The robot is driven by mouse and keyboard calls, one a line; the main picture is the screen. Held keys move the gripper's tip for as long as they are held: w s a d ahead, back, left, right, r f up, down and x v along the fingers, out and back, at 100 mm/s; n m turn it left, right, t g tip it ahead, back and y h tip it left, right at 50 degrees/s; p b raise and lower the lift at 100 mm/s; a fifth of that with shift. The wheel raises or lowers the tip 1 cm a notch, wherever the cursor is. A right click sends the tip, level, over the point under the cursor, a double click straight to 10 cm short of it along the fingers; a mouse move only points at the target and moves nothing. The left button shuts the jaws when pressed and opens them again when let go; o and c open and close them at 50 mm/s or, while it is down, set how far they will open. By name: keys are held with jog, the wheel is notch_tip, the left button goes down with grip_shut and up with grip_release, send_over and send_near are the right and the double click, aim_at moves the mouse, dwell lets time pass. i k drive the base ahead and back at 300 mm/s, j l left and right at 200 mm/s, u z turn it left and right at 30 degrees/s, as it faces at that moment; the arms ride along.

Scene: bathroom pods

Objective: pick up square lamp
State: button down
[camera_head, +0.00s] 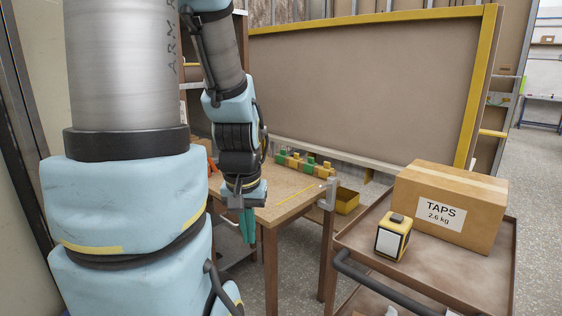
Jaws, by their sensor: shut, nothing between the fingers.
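The square lamp (392,239) is a small yellow box with a pale square front and a dark piece on top. It stands upright on the brown cart (353,236), just in front of a cardboard box. My gripper (248,239) has teal fingers and points down in front of the wooden table. It is shut and empty, well to the left of the lamp and apart from it.
The cardboard box (451,207), labelled TAPS 2.6 kg, fills the cart's back part. The cart has a dark handle bar (380,287). A wooden table (294,202) with green and yellow items stands behind my gripper. A yellow bin (347,202) is beyond it.

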aim_at(392, 238)
jog(key=u, duration=0.55)
jog(key=k+l+u, duration=0.25)
jog(key=l+u, duration=0.25)
jog(key=k+l+u, duration=0.15)
jog(key=k+u, duration=0.2)
jog(key=u, duration=0.15)
jog(key=k+l, duration=0.2)
jog(key=k, duration=0.2)
jog(key=k+l+u, duration=0.15)
jog(key=k, duration=0.25)
